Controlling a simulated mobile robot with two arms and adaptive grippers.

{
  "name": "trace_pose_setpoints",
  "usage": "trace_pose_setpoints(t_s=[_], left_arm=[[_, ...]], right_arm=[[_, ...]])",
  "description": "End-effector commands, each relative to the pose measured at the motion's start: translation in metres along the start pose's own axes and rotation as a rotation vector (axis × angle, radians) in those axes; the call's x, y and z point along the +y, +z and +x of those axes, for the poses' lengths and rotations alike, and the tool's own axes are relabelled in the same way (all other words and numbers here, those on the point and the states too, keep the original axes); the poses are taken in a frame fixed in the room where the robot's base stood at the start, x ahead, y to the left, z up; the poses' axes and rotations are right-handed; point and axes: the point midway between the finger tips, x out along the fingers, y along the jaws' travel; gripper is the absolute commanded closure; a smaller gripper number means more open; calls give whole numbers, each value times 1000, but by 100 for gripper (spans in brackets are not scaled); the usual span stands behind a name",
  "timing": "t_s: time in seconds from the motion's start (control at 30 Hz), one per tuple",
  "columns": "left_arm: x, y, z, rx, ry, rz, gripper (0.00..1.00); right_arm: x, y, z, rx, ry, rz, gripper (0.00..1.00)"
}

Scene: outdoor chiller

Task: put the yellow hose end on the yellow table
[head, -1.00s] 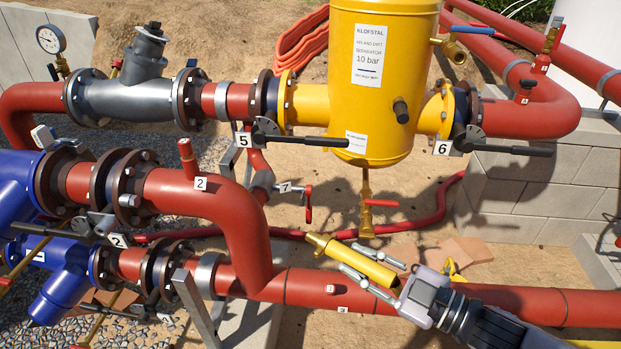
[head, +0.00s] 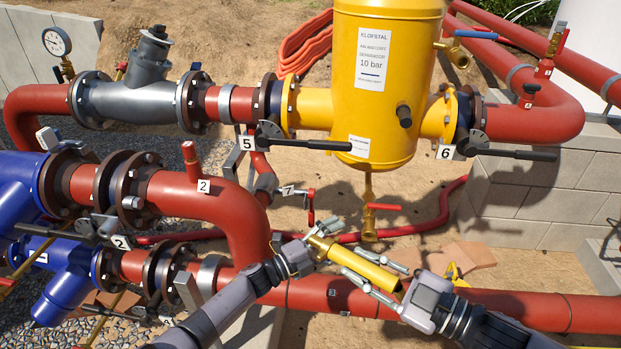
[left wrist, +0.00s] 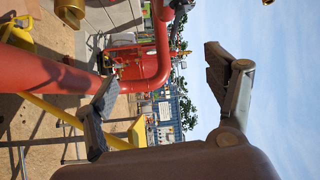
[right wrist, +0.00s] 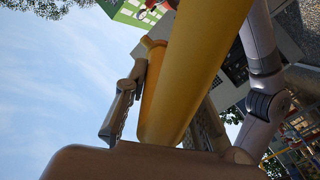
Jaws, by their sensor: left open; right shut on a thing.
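The yellow hose end (head: 366,270), a yellow tube with a brass tip at its upper left, is held tilted above the lower red pipe. My right gripper (head: 378,279) is shut on its lower right part. In the right wrist view the yellow tube (right wrist: 200,65) runs close in front of the camera. My left gripper (head: 322,236) is open at the brass tip in the head view; I cannot tell if it touches. In the left wrist view its fingers (left wrist: 160,80) are apart with nothing seen held. A thin yellow edge on legs (left wrist: 55,112) there may be the yellow table.
The yellow separator tank (head: 385,90) hangs above, with a red-handled drain valve (head: 370,215) below it. The lower red pipe (head: 500,305) crosses under both grippers. A red bent pipe (head: 235,215) stands left.

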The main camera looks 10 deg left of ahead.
Motion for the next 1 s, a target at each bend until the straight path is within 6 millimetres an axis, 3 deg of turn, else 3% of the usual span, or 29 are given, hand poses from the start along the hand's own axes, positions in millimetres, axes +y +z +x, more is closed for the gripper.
trace_pose_setpoints(t_s=[0.03, 0.27, 0.4, 0.5, 0.7, 0.83, 1.0], left_arm=[[-30, -10, 13, 80, -26, 96, 22], [-142, -85, 44, 513, -120, 602, 22], [-191, -135, 33, 855, -145, 990, 22], [-212, -155, 12, 1100, -129, 1248, 22], [-243, -153, -41, 1549, -3, 1643, 22], [-262, -139, -69, 1756, 101, 1779, 22], [-277, -128, -89, 1897, 188, 1848, 22]], right_arm=[[0, -1, 0, 3, 0, -1, 100], [0, -1, 0, 3, 0, -1, 100], [0, -1, 0, 3, 0, -1, 100], [0, -1, 0, 2, 0, -1, 100], [0, -1, 0, 2, 0, -1, 100], [0, -1, 0, 2, 0, -1, 100], [0, -1, 0, 2, 0, -1, 100]])
